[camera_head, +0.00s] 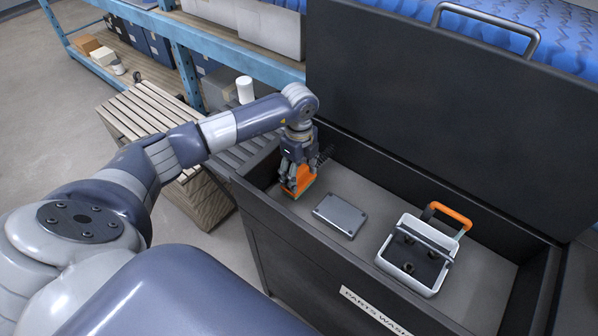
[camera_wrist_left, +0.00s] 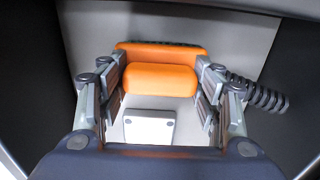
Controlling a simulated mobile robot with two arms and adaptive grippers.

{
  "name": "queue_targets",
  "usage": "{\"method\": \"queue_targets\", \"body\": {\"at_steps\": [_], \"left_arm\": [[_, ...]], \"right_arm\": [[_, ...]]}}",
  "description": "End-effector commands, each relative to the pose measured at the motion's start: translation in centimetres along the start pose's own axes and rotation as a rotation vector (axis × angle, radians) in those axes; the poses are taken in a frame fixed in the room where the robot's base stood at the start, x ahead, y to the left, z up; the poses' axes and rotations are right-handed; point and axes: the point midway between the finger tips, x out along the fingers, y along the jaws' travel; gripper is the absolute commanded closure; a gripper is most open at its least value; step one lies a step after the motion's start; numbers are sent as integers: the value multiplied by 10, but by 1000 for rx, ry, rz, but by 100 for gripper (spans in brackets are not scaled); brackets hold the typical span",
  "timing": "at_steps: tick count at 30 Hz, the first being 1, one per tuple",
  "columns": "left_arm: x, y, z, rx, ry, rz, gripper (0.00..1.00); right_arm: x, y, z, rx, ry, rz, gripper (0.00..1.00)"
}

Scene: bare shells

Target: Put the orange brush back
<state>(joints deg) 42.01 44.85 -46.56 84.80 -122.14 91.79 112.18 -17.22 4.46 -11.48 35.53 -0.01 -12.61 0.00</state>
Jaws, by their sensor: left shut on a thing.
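The orange brush (camera_head: 301,182) is in the left part of the dark parts washer (camera_head: 262,222), close to its floor. My left gripper (camera_head: 297,186) reaches down over the washer's left wall and is shut on the brush. In the left wrist view, the brush's orange block (camera_wrist_left: 160,78) sits between the two fingers (camera_wrist_left: 160,95), with a strip of dark bristles at its far edge. I cannot tell whether the brush touches the floor. My right gripper is not in view.
A grey flat plate (camera_head: 340,215) lies just right of the brush. A white caddy (camera_head: 418,254) with an orange handle stands further right. The raised lid (camera_head: 450,110) rises behind. A ribbed black hose (camera_wrist_left: 266,97) is beside the gripper. A slatted wooden crate (camera_head: 150,112) stands left.

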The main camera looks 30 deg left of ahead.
Motion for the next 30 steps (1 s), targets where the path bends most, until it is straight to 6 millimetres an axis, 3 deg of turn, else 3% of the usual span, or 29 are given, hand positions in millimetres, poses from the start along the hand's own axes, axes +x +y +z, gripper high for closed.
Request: {"method": "queue_targets", "body": {"at_steps": [13, 14, 16, 25, 27, 30], "left_arm": [[3, 0, 0, 0, 0, 0, 59], [3, 0, 0, 0, 0, 0, 36], [3, 0, 0, 0, 0, 0, 20], [3, 0, 0, 0, 0, 0, 17], [3, 0, 0, 0, 0, 1, 5], [3, 0, 0, 0, 0, 1, 0]], "right_arm": [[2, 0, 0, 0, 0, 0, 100], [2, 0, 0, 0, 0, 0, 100], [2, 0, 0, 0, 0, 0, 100], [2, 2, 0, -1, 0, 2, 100], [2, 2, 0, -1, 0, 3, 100], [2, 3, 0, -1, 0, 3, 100]]}}
